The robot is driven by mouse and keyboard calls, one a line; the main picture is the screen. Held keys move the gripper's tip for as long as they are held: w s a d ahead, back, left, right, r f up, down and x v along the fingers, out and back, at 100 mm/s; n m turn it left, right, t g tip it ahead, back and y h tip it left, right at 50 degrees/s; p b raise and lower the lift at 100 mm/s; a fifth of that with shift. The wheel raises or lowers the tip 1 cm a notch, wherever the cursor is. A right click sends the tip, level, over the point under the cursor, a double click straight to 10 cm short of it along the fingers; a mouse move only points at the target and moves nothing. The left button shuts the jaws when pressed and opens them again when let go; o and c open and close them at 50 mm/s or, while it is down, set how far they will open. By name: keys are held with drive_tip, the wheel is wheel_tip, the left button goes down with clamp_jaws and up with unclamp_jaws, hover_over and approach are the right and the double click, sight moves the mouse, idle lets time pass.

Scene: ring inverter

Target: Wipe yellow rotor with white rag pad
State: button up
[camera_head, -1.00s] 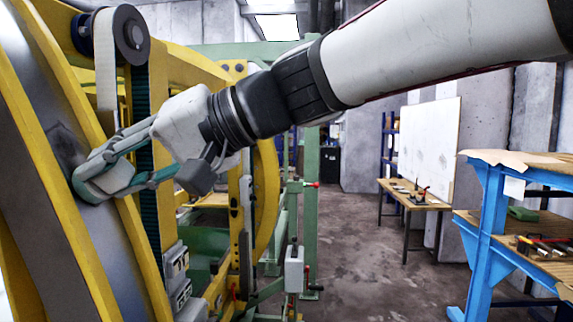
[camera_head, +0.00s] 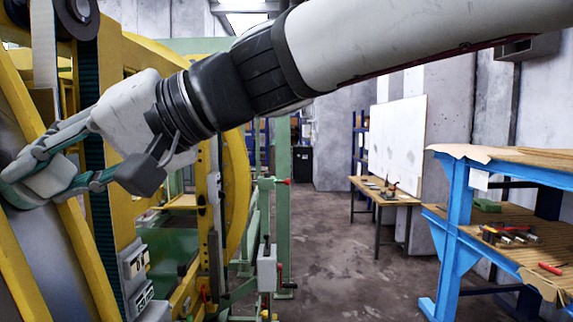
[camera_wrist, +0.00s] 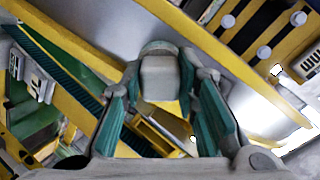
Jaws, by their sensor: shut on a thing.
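The yellow rotor (camera_head: 72,240) is the big ring at the left edge of the head view, with yellow rims and a grey band (camera_head: 45,245) between them. The yellow rim (camera_wrist: 62,45) and grey band (camera_wrist: 100,30) also cross the wrist view. My gripper (camera_head: 35,182) is at the rotor's face, its fingers shut around the white rag pad (camera_head: 52,178). In the wrist view the pad (camera_wrist: 160,76) sits between my green-lined fingers. The pad appears to be at the grey band; its contact side is hidden, so I cannot tell how firmly it touches.
A belt wheel (camera_head: 78,15) and dark belt stand behind my gripper. A green frame post (camera_head: 283,220) and grey control box (camera_head: 267,265) stand right of the rotor. A blue workbench (camera_head: 455,200) with tools is at the right. The floor (camera_head: 345,260) between is clear.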

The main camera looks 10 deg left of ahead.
drive_tip(key=shift+s+a+r+p, duration=0.1)
drive_tip(key=shift+a+r+p, duration=0.25)
drive_tip(key=shift+r, duration=0.3)
drive_tip(key=shift+s+a+r+p, duration=0.1)
drive_tip(key=shift+a+r+p, duration=0.2)
drive_tip(key=shift+r, duration=0.35)
drive_tip(key=shift+w+a+r+p, duration=0.1)
drive_tip(key=shift+w+r+p, duration=0.05)
drive_tip(key=shift+r+p, duration=0.2)
drive_tip(key=shift+s+a+r+p, duration=0.2)
drive_tip(key=shift+r+p, duration=0.1)
drive_tip(key=shift+r, duration=0.2)
drive_tip(key=shift+s+a+r+p, duration=0.15)
drive_tip(key=shift+r+p, duration=0.15)
drive_tip(key=shift+r, duration=0.2)
drive_tip(key=shift+s+a+r+p, duration=0.1)
drive_tip(key=shift+a+r+p, duration=0.15)
drive_tip(key=shift+r, duration=0.25)
drive_tip(key=shift+w+a+r+p, duration=0.1)
drive_tip(key=shift+a+r+p, duration=0.2)
drive_tip(key=shift+r+p, duration=0.45)
drive_tip(key=shift+a+r+p, duration=0.3)
drive_tip(key=shift+r+p, duration=0.2)
drive_tip(key=shift+r, duration=0.45)
drive_tip(key=shift+w+f, duration=0.2)
